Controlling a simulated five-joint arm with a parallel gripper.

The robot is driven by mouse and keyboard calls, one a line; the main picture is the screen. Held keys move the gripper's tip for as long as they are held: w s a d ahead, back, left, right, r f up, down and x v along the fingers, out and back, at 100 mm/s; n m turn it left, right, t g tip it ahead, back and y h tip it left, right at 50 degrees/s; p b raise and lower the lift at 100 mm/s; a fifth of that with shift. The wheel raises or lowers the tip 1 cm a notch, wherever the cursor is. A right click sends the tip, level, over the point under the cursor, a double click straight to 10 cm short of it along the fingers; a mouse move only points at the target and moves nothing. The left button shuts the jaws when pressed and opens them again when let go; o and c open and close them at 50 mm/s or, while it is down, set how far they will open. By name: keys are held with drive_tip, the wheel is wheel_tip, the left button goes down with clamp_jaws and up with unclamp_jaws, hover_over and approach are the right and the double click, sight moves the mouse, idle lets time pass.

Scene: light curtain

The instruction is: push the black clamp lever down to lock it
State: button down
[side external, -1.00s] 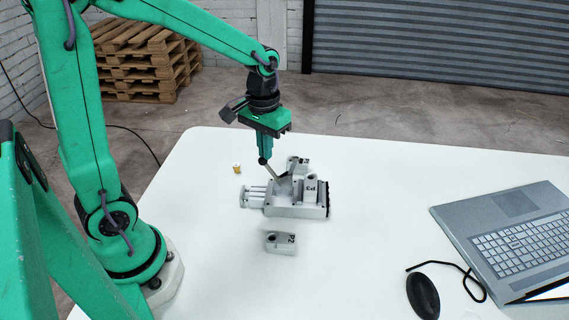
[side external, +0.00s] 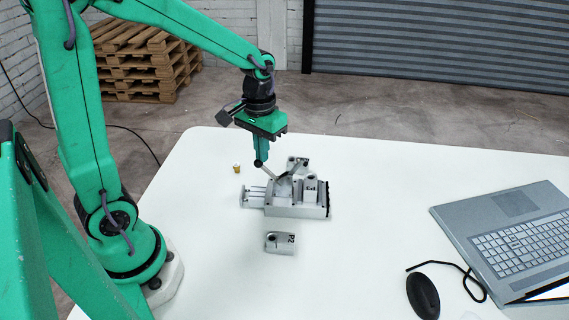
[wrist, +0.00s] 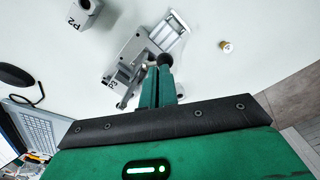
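The clamp lever has a light grey arm (side external: 268,172) and a black ball end (side external: 258,163). It leans up and left from the grey clamp fixture (side external: 297,211). The black ball also shows in the wrist view (wrist: 164,58). My gripper (side external: 261,157) is above the ball, with its green fingers close together and their tips at or against the ball. The wrist view shows the fingertips (wrist: 162,70) right beside the ball. Contact cannot be told for certain. The fingers look shut, with nothing clearly between them.
A grey block marked P2 (side external: 280,243) lies in front of the fixture. Another part marked P3 (side external: 312,190) sits on the fixture. A small yellow-and-white item (side external: 237,168) stands to the left. A laptop (side external: 510,235) and black mouse (side external: 422,296) are at the right.

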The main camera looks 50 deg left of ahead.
drive_tip(key=shift+s+a+f, duration=0.25)
drive_tip(key=shift+f, duration=0.25)
drive_tip(key=shift+s+a+f, duration=0.25)
drive_tip(key=shift+f, duration=0.2)
idle(1.3)
drive_tip(key=shift+s+a+f, duration=0.15)
drive_tip(key=shift+s+f, duration=0.05)
drive_tip(key=shift+f, duration=0.4)
drive_tip(key=shift+s+a+f, duration=0.1)
drive_tip(key=shift+s+f, duration=0.1)
drive_tip(key=shift+f, duration=0.4)
idle(1.1)
drive_tip(key=shift+r, duration=3.05)
drive_tip(key=s+d+r+m+t, duration=0.3)
drive_tip(key=s+d+r+t, duration=0.1)
drive_tip(key=s+r, duration=0.5)
drive_tip(key=shift+s+d+t, duration=0.15)
drive_tip(key=shift+t, duration=0.65)
